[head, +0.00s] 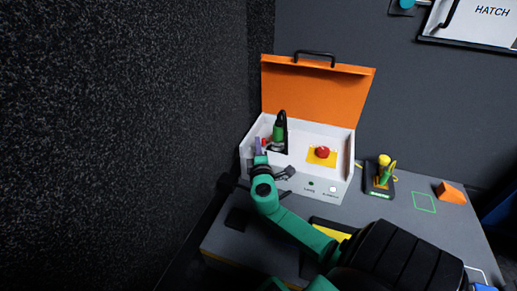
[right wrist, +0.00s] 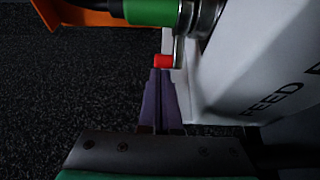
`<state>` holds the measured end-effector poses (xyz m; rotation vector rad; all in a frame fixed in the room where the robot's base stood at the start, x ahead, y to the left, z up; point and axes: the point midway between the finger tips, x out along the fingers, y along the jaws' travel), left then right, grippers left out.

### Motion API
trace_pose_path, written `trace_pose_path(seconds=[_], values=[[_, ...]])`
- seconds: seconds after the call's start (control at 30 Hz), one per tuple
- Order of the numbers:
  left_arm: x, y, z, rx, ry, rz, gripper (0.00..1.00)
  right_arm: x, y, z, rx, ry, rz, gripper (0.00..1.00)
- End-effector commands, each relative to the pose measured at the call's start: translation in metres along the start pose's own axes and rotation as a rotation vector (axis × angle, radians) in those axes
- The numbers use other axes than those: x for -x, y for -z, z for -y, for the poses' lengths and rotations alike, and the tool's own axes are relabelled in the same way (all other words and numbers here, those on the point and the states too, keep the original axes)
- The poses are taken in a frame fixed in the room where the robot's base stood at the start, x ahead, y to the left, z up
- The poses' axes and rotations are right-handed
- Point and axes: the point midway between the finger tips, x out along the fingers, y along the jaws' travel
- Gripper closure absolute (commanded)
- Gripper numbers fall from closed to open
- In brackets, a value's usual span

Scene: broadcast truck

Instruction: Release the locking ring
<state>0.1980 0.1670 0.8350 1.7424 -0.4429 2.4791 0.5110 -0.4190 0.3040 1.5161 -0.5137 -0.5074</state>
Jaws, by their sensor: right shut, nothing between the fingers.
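A white box (head: 312,179) with its orange lid (head: 315,92) raised stands on the table. A green and black connector (head: 279,131) stands at its left part. In the right wrist view the connector's green body (right wrist: 152,11) meets a shiny metal ring (right wrist: 203,18), which looks like the locking ring. A small red tab (right wrist: 162,61) sticks out below it. My right gripper (head: 259,147) is at the box's left end. In the right wrist view its purple fingers (right wrist: 161,73) are closed together, empty, with the tips right at the red tab; contact is unclear. My left gripper is out of view.
A red button (head: 322,152) on a yellow plate sits inside the box. Right of the box are a dark stand with a yellow and green device (head: 383,173), a green square outline (head: 424,203) and an orange wedge (head: 451,193). A dark wall rises close on the left.

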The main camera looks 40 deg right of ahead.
Motion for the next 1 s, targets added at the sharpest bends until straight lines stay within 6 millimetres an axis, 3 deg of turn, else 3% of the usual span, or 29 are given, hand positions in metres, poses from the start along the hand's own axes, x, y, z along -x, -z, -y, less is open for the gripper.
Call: trace_pose_path(seconds=[1.0], values=[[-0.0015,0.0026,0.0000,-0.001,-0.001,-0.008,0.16,0.0081,-0.0051,-0.0006,0.001,-0.001,0.000,1.00]])
